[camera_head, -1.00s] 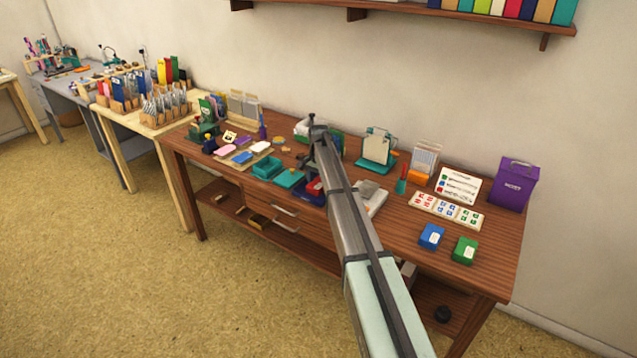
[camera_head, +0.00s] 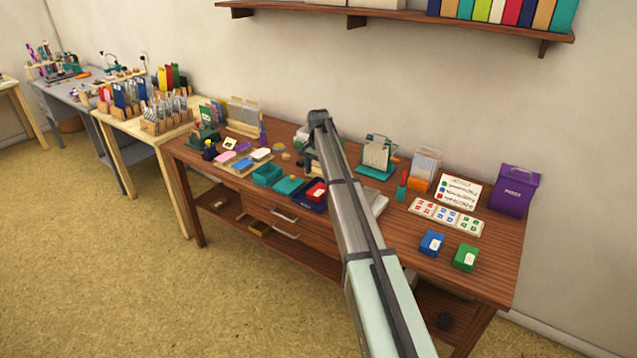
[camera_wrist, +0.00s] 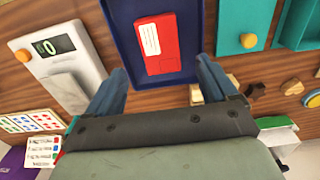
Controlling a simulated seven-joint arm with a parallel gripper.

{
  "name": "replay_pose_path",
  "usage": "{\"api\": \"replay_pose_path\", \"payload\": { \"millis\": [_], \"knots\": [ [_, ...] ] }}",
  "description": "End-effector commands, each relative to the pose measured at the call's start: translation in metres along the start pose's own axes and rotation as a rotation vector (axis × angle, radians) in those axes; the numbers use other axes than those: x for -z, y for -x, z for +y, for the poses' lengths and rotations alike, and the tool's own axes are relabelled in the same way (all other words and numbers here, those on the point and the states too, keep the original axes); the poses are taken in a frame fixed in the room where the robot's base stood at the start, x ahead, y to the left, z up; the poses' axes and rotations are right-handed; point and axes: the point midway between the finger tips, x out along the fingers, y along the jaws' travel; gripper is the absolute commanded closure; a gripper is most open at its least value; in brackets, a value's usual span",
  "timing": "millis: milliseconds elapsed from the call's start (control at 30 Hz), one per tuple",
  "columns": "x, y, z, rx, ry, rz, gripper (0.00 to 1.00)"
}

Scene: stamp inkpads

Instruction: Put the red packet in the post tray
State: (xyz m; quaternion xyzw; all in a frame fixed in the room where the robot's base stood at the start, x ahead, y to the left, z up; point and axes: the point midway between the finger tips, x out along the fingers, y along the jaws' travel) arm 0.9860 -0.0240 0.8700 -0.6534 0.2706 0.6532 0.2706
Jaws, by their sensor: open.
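The red packet (camera_head: 316,190) with a white label lies flat inside a dark blue tray (camera_head: 303,204) near the table's front edge. The wrist view shows the packet (camera_wrist: 165,52) resting on the tray floor, clear of the tray's side walls (camera_wrist: 111,25). My gripper (camera_wrist: 162,84) is open and empty, with its blue fingers apart on either side of the packet's near end and not touching it. In the head view the end of my arm stands above and behind the tray, and the fingertips are hard to make out.
A teal pad (camera_head: 289,185) and a teal open box (camera_head: 267,175) stand left of the tray. A white scale (camera_wrist: 62,52) is on its other side. Blue (camera_head: 431,243) and green (camera_head: 466,257) packets sit at the right, before a purple box (camera_head: 514,190).

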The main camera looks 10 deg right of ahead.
Motion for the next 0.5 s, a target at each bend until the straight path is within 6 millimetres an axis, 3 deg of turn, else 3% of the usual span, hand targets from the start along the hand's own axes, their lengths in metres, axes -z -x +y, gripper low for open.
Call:
{"api": "replay_pose_path", "payload": {
  "millis": [200, 500],
  "knots": [
    [0.0, 0.03, 0.0, 0.0, 0.0, 0.0, 0.14],
    [0.0, 0.042, 0.0, 0.0, 0.0, 0.0, 0.14]
  ]
}}
